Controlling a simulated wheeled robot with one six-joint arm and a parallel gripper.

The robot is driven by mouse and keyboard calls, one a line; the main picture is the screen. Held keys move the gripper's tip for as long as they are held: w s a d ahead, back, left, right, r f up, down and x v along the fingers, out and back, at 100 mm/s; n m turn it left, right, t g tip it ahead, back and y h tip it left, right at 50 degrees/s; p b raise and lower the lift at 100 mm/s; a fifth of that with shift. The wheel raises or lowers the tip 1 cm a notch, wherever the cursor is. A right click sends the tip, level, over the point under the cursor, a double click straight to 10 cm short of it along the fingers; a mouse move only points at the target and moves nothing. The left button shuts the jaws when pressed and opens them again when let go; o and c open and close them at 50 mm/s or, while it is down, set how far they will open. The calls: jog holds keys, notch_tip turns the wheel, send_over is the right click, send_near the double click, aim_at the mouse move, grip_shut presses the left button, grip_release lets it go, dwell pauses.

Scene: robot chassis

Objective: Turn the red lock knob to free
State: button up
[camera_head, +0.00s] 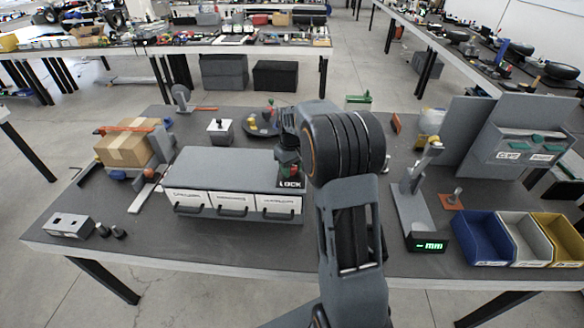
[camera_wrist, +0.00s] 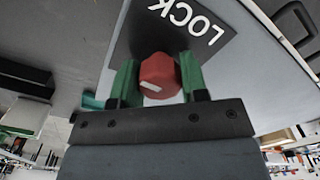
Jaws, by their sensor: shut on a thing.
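The red lock knob (camera_wrist: 160,75) is a rounded red piece with a white mark, on a dark plate (camera_wrist: 205,45) lettered LOCK, in the wrist view. My gripper (camera_wrist: 158,80) has its two green fingers on either side of the knob, shut on it. In the head view the LOCK plate (camera_head: 291,183) is on the right end of the grey drawer cabinet (camera_head: 225,168).
The cabinet has three front drawers (camera_head: 232,204). A cardboard box (camera_head: 127,150) stands to its left. A gauge stand (camera_head: 412,205) and blue, white and yellow bins (camera_head: 468,238) are to the right. A small white-topped block (camera_head: 220,131) stands behind the cabinet.

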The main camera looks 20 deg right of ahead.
jog(key=shift+n, duration=0.6)
jog(key=o, duration=0.9)
jog(key=shift+r, duration=0.15)
notch_tip(320, 180, up, 14)
jog(key=shift+f, duration=0.2)
dwell(0.5)
